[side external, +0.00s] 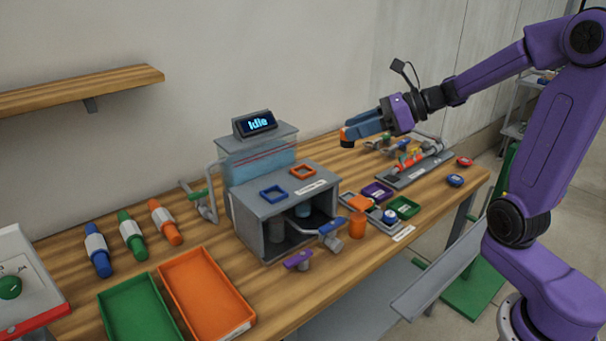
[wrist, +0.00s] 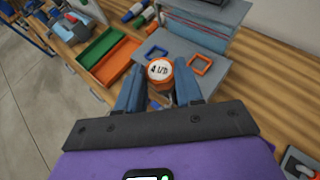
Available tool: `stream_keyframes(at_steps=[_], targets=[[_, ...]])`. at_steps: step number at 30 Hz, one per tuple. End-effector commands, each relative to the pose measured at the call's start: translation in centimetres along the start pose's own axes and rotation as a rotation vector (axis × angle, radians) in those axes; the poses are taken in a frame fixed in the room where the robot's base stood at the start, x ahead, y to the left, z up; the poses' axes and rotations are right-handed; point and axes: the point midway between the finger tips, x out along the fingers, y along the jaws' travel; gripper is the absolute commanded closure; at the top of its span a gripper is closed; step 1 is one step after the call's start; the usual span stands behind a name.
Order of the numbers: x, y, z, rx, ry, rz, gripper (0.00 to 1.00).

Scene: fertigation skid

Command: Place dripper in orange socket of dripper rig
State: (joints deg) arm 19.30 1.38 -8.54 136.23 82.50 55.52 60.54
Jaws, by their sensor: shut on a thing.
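My gripper (side external: 365,129) is shut on the dripper, an orange round cap with a white lettered face (wrist: 160,72). In the side external view the dripper (side external: 347,138) shows orange and black at the fingertips, in the air above the table's back right. An orange square socket frame (side external: 302,171) lies on top of the grey box with the display, beside a blue frame (side external: 273,193). The wrist view also shows the orange frame (wrist: 201,64). I cannot tell which fixture is the dripper rig.
The display (side external: 257,123) reads "Idle". An orange cup (side external: 357,224) and a blue-handled valve (side external: 332,232) stand close by. A pipe assembly (side external: 411,164) lies at the right, near red and blue round pieces. Green and orange trays (side external: 205,295) are at the front left.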

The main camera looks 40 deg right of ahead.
Motion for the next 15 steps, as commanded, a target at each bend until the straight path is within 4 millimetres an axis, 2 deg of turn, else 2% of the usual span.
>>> stream_keyframes(at_steps=[3, 6, 15], targets=[[0.0, 1.0, 0.4, -0.007, 0.002, 0.009, 0.92], [0.4, 0.9, 0.4, -0.006, 0.004, 0.014, 0.92], [4.1, -1.9, 0.0, -0.005, 0.006, 0.016, 0.92]])
